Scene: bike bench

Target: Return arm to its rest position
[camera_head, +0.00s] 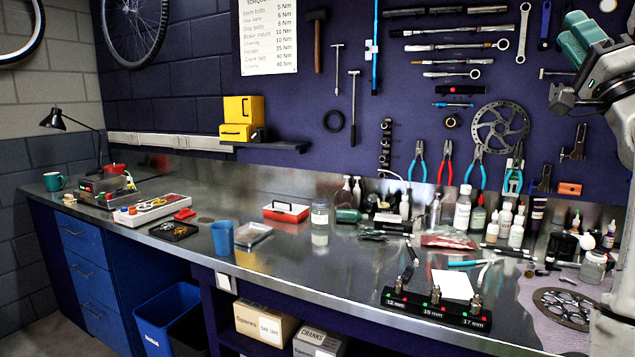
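My arm shows at the upper right edge of the head view, raised in front of the tool wall and clear of the bench. At its end is my gripper (574,68), with teal and grey parts and a dark block with a small green light. The fingers cannot be made out clearly, so I cannot tell whether it is open or shut. I see no object clearly held in it. The steel workbench (340,262) runs across the view below the arm.
A socket rack (436,310) stands at the bench's front edge. Several bottles (463,207) crowd the back right. A chainring (565,308) lies on a cloth at the right. A blue cup (222,238) stands further left. Pliers and a brake disc (499,127) hang on the wall.

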